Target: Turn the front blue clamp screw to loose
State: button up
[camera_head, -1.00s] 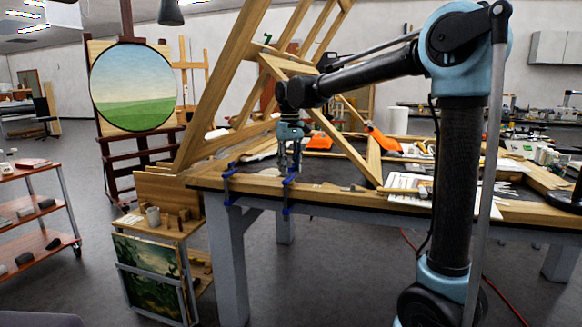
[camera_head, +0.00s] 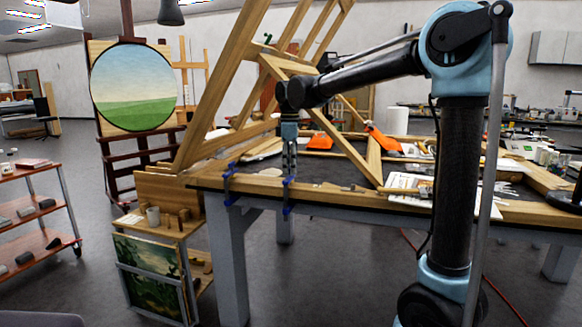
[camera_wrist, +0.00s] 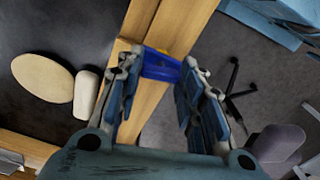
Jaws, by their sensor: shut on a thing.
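Two blue clamps sit on the table's front edge: the left clamp (camera_head: 229,187) and the front clamp (camera_head: 287,208). My gripper (camera_head: 290,174) points straight down over the front clamp, with its fingers seen nearly edge-on. In the wrist view, my gripper (camera_wrist: 168,68) has its fingertips on both sides of the blue front clamp (camera_wrist: 161,66), shut on its screw. A small yellow part shows beside the blue. The fingers partly hide the screw, so its exact turn angle cannot be told.
A large wooden frame (camera_head: 222,88) leans over the table close behind and left of my gripper.

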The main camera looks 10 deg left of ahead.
jog(key=n, duration=0.5)
jog(key=shift+w+d+n, duration=0.1)
jog(key=shift+w+n, duration=0.05)
jog(key=shift+n, duration=0.15)
jog(key=n, duration=1)
jog(key=shift+n, duration=0.4)
jog(key=n, duration=0.5)
jog(key=shift+n, duration=0.3)
jog(key=o, duration=1.1)
jog(key=shift+c, duration=0.2)
jog(key=shift+r, duration=0.1)
